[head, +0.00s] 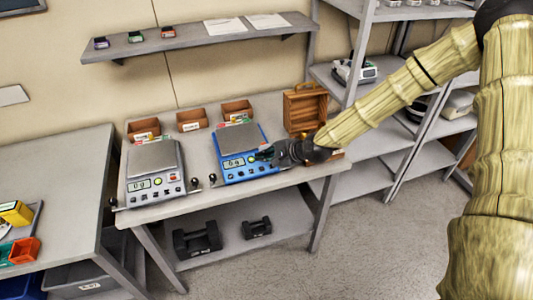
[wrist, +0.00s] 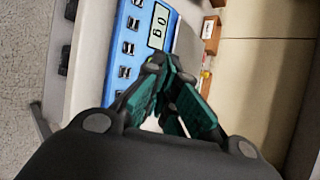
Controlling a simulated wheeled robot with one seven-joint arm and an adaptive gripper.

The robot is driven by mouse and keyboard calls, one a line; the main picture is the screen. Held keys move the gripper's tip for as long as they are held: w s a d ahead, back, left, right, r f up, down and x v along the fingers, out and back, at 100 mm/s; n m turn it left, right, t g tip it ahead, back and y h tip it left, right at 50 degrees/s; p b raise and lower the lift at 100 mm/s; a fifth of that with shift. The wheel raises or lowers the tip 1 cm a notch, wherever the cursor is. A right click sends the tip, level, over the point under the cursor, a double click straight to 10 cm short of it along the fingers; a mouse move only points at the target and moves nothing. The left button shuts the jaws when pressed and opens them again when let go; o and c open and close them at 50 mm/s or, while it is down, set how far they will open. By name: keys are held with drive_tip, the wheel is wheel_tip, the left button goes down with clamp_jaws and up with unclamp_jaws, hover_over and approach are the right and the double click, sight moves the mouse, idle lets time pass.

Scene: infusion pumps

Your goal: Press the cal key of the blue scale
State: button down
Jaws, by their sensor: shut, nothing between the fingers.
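The blue scale (head: 248,168) stands on the table, right of a grey scale (head: 154,172). Its display reads 0 g and several keys sit along its front panel. In the wrist view the blue scale (wrist: 134,42) shows its display and a column of dark keys with small labels, too small to read. My gripper (head: 266,153) is shut and empty, at the right part of the blue scale's front panel. In the wrist view my gripper (wrist: 160,62) has its fingertips together over the panel beside the display, hiding part of it. I cannot tell whether the tips touch a key.
Several brown bins (head: 191,120) stand behind the scales, and a wooden case (head: 303,108) stands at the back right. Dark weights (head: 197,241) lie on the lower shelf. A wall shelf (head: 200,38) hangs above. A side table (head: 60,190) is at left.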

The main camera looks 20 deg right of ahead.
drive_tip(key=w+d+r+m+t, duration=0.1)
drive_tip(key=w+r, duration=0.2)
drive_tip(key=r, duration=0.1)
drive_tip(key=shift+d+r, duration=0.4)
drive_tip(key=shift+w+f, duration=0.1)
drive_tip(key=shift+f, duration=0.05)
drive_tip(key=f+b, duration=0.1)
drive_tip(key=f, duration=0.1)
drive_tip(key=w+f+b, duration=0.1)
drive_tip(key=f+b, duration=0.2)
drive_tip(key=f, duration=0.2)
drive_tip(key=shift+w+b, duration=0.4)
drive_tip(key=shift+w+f+b, duration=0.3)
drive_tip(key=shift+f+b, duration=0.2)
drive_tip(key=shift+f, duration=0.15)
drive_tip(key=shift+f, duration=0.15)
idle(0.4)
drive_tip(key=shift+a+f+b, duration=0.1)
drive_tip(key=shift+f+b, duration=0.15)
drive_tip(key=shift+b, duration=0.2)
